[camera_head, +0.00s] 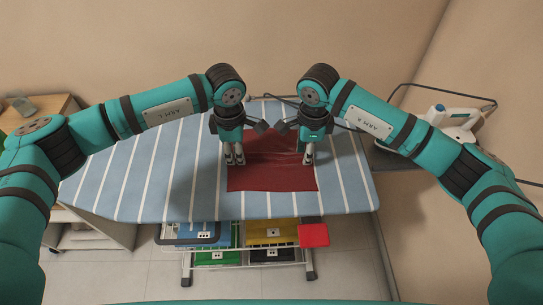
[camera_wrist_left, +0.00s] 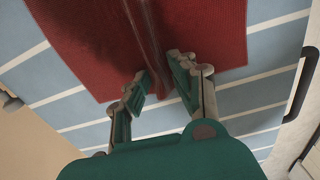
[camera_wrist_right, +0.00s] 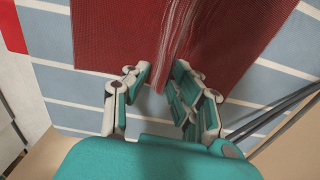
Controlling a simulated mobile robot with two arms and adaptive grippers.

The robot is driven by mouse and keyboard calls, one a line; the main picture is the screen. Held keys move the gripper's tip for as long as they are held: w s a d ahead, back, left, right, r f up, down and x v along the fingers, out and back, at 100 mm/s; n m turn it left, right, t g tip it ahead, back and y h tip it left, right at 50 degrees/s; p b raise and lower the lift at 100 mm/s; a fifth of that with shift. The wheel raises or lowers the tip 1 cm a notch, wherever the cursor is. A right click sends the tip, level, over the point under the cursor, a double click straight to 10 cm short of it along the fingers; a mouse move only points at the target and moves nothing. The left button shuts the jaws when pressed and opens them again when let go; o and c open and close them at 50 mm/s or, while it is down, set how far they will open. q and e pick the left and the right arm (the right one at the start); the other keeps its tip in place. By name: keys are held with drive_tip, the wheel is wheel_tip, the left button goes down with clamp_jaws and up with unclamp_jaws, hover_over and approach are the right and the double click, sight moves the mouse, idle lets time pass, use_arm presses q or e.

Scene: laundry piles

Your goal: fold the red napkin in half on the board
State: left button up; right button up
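The red napkin (camera_head: 272,178) lies on the striped blue board (camera_head: 130,170), with a raised ridge running across it between my two grippers. My left gripper (camera_head: 234,158) points down at the ridge's left end. In the left wrist view the napkin (camera_wrist_left: 90,60) passes between its fingers (camera_wrist_left: 160,72), which stand a little apart. My right gripper (camera_head: 307,157) is at the ridge's right end. In the right wrist view the ridge of the napkin (camera_wrist_right: 120,40) ends between the parted fingers (camera_wrist_right: 162,70). Contact between fingers and cloth is not clear in either view.
A white and teal iron (camera_head: 452,118) stands to the right of the board, with a dark cable near it. Coloured bins (camera_head: 270,240) and a red square (camera_head: 313,236) are below the front edge. A wooden cabinet (camera_head: 45,110) is at the left. The board's left part is clear.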

use_arm(q)
drive_tip(key=shift+f, duration=0.15)
clamp_jaws()
use_arm(e)
drive_tip(key=shift+s+f, duration=0.1)
drive_tip(key=shift+f, duration=0.1)
clamp_jaws()
use_arm(q)
drive_tip(key=shift+s+a+f, duration=0.1)
use_arm(e)
drive_tip(key=shift+d, duration=0.1)
